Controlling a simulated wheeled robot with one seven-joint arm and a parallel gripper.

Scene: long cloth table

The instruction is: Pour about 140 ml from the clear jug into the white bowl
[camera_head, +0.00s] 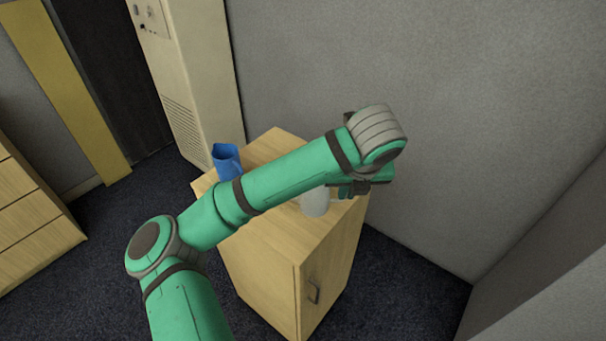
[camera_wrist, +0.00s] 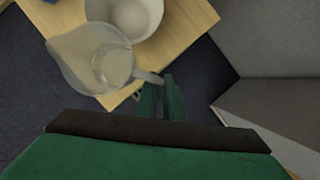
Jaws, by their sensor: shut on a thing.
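The clear jug (camera_wrist: 78,62) is see-through and fills the left of the wrist view. Its handle (camera_wrist: 148,77) runs to my gripper (camera_wrist: 161,84), whose fingers are shut on it. The white bowl (camera_wrist: 138,14) is beyond the jug at the top of the wrist view, cut by the frame edge; the jug overlaps its near rim in the picture. I see into the bowl's pale inside but cannot tell whether it holds liquid. A round pale patch shows low in the jug; its level is unclear. In the head view a pale vessel (camera_head: 315,203) shows below my arm, partly hidden.
A blue jug (camera_head: 227,162) stands at the far left of the wooden cabinet top (camera_head: 275,146). Grey walls (camera_head: 470,120) rise behind and to the right. A beige tall unit (camera_head: 185,75) stands behind left. The near cabinet top is clear.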

